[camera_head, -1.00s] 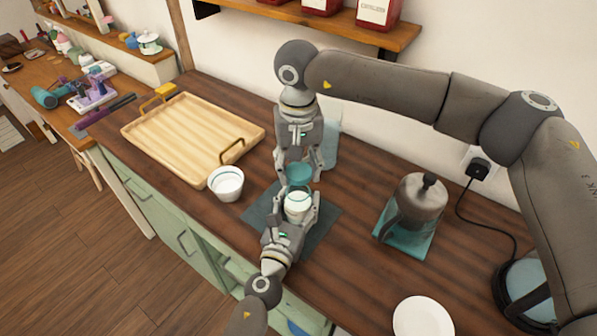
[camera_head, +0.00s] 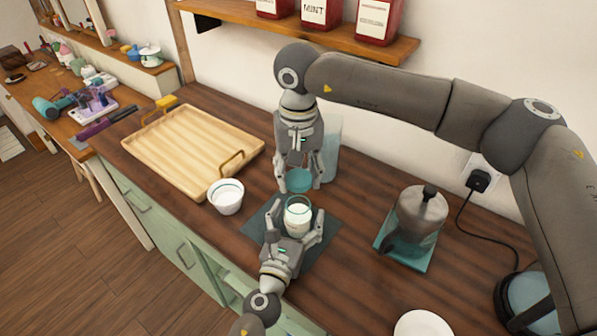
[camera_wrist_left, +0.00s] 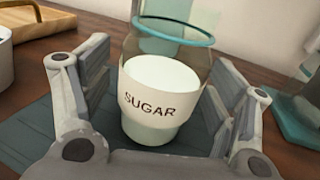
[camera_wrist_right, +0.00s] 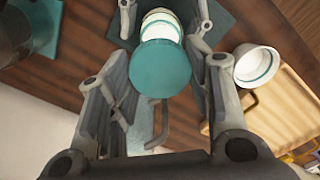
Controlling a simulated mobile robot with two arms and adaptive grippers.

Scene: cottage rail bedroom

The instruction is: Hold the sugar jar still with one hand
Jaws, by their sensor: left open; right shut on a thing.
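The sugar jar (camera_head: 298,218) is glass with a white SUGAR label and pale contents; it stands upright on a dark mat. It also shows in the left wrist view (camera_wrist_left: 150,105). My left gripper (camera_head: 299,226) is open, one finger on each side of the jar, with gaps visible between fingers and glass. My right gripper (camera_head: 299,184) is shut on a teal lid (camera_head: 300,180), held just behind and above the jar. In the right wrist view the lid (camera_wrist_right: 160,68) partly hides the jar, whose top is uncovered.
A white bowl (camera_head: 226,197) stands left of the dark mat (camera_head: 262,222). A wooden tray (camera_head: 190,150) lies behind it. A metal kettle (camera_head: 418,215) on a teal pad and a white plate (camera_head: 423,325) are to the right.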

